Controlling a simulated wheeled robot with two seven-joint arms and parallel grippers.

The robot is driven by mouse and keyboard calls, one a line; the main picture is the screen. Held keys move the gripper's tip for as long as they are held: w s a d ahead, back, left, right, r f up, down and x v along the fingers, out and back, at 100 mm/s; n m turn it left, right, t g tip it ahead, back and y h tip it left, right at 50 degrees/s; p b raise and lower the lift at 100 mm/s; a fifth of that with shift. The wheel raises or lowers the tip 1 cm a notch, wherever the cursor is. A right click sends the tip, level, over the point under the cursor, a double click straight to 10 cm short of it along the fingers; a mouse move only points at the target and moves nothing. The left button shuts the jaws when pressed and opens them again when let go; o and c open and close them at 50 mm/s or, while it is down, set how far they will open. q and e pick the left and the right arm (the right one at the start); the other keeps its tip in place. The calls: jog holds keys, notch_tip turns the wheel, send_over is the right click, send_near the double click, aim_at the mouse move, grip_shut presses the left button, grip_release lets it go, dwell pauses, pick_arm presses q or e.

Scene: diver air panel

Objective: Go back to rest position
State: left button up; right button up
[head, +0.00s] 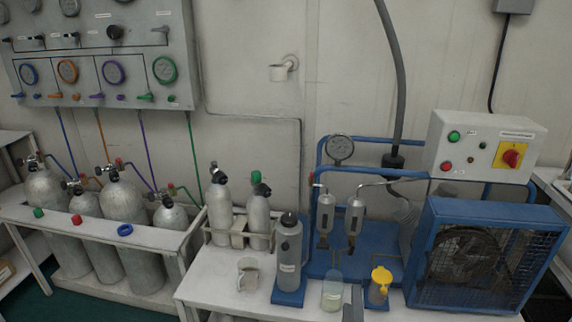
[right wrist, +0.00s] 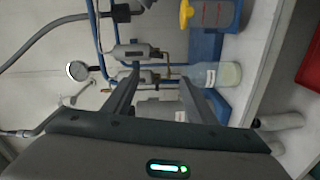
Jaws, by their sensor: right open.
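My right gripper (right wrist: 160,82) shows in the right wrist view with its two dark fingers spread apart and nothing between them. Behind the gap are the grey filter cylinders (right wrist: 138,52) on the blue compressor frame. In the head view, only a small dark part of the right gripper (head: 353,308) shows at the bottom edge, in front of the bench, between a clear jar (head: 332,292) and a yellow-topped container (head: 380,287). My left gripper is in neither view.
A white bench (head: 215,285) carries a grey bottle (head: 289,250), a beaker (head: 248,275) and the caged compressor (head: 485,255). Several gas cylinders (head: 125,195) stand in a rack at the left. A gauge panel (head: 105,55) and a control box (head: 485,145) are behind.

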jog(key=s+a+f+m+g+y+p, duration=0.1)
jog(key=s+f+m+g+y, duration=0.2)
jog(key=f, duration=0.8)
jog(key=s+a+f+m+g+p, duration=0.1)
jog(key=s+f+g, duration=0.1)
jog(key=s+f, duration=0.65)
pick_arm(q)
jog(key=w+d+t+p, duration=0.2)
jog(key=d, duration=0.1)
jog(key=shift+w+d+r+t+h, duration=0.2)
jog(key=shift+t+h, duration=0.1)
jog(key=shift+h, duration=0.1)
pick_arm(e)
jog(key=s+f+m+g+y, duration=0.2)
jog(key=s+f+m+g, duration=0.4)
jog(key=s+f, duration=1.4)
jog(key=shift+s+f+m+g+y, duration=0.2)
jog(key=shift+f+m+g+y, duration=0.1)
jog(key=shift+f+m+g, duration=0.25)
